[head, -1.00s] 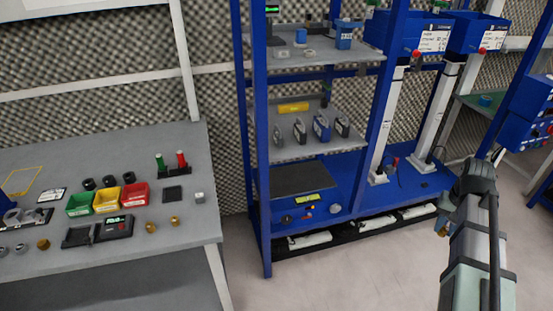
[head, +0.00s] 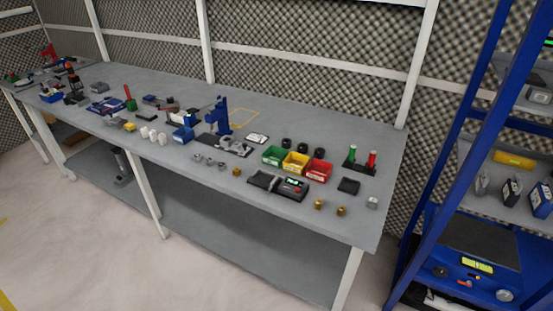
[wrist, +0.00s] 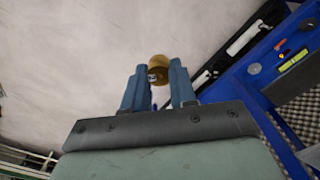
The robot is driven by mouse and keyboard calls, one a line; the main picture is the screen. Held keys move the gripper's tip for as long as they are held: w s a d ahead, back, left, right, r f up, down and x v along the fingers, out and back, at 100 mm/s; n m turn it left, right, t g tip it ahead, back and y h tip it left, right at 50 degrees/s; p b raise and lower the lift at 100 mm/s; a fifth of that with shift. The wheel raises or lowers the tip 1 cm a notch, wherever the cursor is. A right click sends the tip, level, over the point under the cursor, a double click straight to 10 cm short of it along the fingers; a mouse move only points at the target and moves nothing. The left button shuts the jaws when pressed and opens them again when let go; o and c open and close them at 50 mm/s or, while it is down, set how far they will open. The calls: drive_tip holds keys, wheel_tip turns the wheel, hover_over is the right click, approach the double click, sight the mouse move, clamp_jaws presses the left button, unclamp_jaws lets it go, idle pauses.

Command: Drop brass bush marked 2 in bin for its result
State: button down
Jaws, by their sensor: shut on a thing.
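My gripper (wrist: 158,75) shows in the wrist view, its two blue fingers shut on a brass bush (wrist: 158,62). The bush sticks out past the fingertips over pale floor. A small mark shows on it, too small to read. In the head view, a green bin (head: 271,157), a yellow bin (head: 295,164) and a red bin (head: 318,173) stand side by side on the bench (head: 345,228). My gripper is out of the head view. Other brass bushes stand on the bench: one (head: 236,172) left of the bins and two (head: 318,204) (head: 341,211) near the front edge.
A black gauge with a lit display (head: 291,188) lies in front of the bins. Black rings stand behind them, and green and red posts (head: 361,158) stand to the right. A blue shelf rack (head: 433,175) stands right of the bench. Floor before the bench is clear.

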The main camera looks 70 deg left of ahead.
idle(0.4)
